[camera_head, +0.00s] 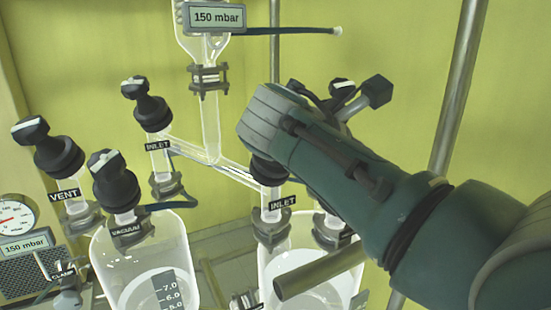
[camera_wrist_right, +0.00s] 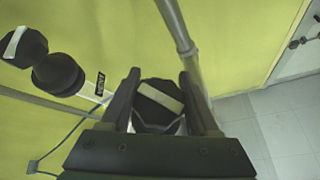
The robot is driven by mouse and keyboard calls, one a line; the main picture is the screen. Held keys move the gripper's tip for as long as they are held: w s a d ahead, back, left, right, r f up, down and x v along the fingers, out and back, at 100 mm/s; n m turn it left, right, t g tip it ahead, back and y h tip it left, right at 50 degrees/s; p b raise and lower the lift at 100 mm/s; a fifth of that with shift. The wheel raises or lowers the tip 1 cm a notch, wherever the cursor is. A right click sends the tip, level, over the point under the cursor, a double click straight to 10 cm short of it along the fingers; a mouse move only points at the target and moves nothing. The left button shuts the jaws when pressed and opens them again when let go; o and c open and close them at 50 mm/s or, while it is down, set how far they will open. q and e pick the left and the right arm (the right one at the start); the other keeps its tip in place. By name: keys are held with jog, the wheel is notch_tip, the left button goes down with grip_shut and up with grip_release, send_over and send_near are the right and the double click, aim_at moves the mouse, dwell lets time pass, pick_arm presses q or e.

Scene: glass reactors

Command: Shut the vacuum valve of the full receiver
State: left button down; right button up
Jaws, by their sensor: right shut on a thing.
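In the wrist view my right gripper (camera_wrist_right: 160,78) is shut on a black valve knob (camera_wrist_right: 160,103) with a pale bar across its top. In the head view my right arm comes in from the right, and its hand hides much of the right receiver's (camera_head: 275,262) valves. The label of the gripped valve is hidden. The left receiver (camera_head: 180,255) has a black vacuum valve (camera_head: 113,180) labelled VACUUM. Pale liquid surfaces show low in both receivers, which are cut off by the frame. My left gripper is not in view.
A VENT valve (camera_head: 48,148) and an INLET valve (camera_head: 147,105) stand by the left receiver. Glass tubing (camera_head: 215,160) branches to both inlets. A display (camera_head: 216,18) reads 150 mbar. A metal post (camera_head: 460,85) rises behind my right arm.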

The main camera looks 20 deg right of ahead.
jog(key=m+g, duration=0.1)
jog(key=m+g+y+b, duration=0.1)
jog(key=shift+s+f+g, duration=0.2)
jog(key=shift+g, duration=0.1)
jog(key=shift+s+m+g+y+b, duration=0.15)
jog(key=shift+m+g+y+b, duration=0.15)
jog(key=shift+m+g+b, duration=0.35)
jog(key=shift+m, duration=0.25)
jog(key=o, duration=1.4)
